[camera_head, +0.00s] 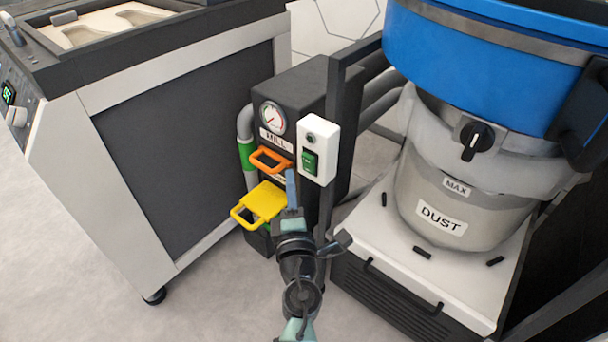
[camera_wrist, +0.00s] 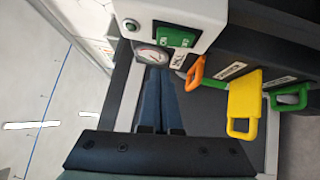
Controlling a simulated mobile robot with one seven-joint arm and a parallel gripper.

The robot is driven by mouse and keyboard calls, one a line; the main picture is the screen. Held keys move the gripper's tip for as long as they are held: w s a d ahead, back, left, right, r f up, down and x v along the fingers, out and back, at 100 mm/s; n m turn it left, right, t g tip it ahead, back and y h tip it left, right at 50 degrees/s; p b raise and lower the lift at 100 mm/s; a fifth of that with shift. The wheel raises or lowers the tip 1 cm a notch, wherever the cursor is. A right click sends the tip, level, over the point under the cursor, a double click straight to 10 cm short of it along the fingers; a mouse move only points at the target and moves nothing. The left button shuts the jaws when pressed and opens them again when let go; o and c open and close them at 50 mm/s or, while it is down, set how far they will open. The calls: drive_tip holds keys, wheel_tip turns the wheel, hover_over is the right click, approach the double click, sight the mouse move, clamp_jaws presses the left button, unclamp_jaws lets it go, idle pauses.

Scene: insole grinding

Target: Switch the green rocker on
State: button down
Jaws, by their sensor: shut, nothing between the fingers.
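The green rocker (camera_head: 310,162) sits in the lower part of a white switch box (camera_head: 322,134) on a dark upright post. It also shows in the wrist view (camera_wrist: 175,37), at the top, on the white box. Which side of it is pressed in, I cannot tell. My gripper (camera_head: 291,178) is shut and empty, its blue fingers close together. In the head view its tips are just left of and slightly below the rocker. In the wrist view (camera_wrist: 156,72) the fingers point up the picture, below the rocker, with a visible gap to it.
Behind the gripper are a dark cabinet with a round gauge (camera_head: 272,116), an orange handle (camera_head: 270,160) and a yellow handle (camera_head: 262,203). A blue-topped dust collector (camera_head: 440,218) stands right. A large grey machine (camera_head: 160,150) stands left. The floor in front is clear.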

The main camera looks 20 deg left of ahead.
sight(303, 158)
drive_tip(key=shift+w+d+r, duration=0.1)
drive_tip(key=shift+w+d, duration=0.15)
drive_tip(key=shift+w, duration=0.3)
drive_tip(key=shift+w+d+r, duration=0.1)
drive_tip(key=shift+w+d, duration=0.1)
drive_tip(key=shift+w, duration=0.4)
drive_tip(key=shift+w+d+r, duration=0.1)
drive_tip(key=shift+w+d, duration=0.15)
drive_tip(key=shift+w, duration=0.3)
drive_tip(key=shift+w+d+r+p, duration=0.15)
drive_tip(key=shift+r+p, duration=0.25)
drive_tip(key=shift+p, duration=0.7)
drive_tip(key=shift+w+f+m+g, duration=0.1)
drive_tip(key=shift+f+m+g, duration=0.1)
drive_tip(key=shift+m+g, duration=0.1)
drive_tip(key=shift+f, duration=0.1)
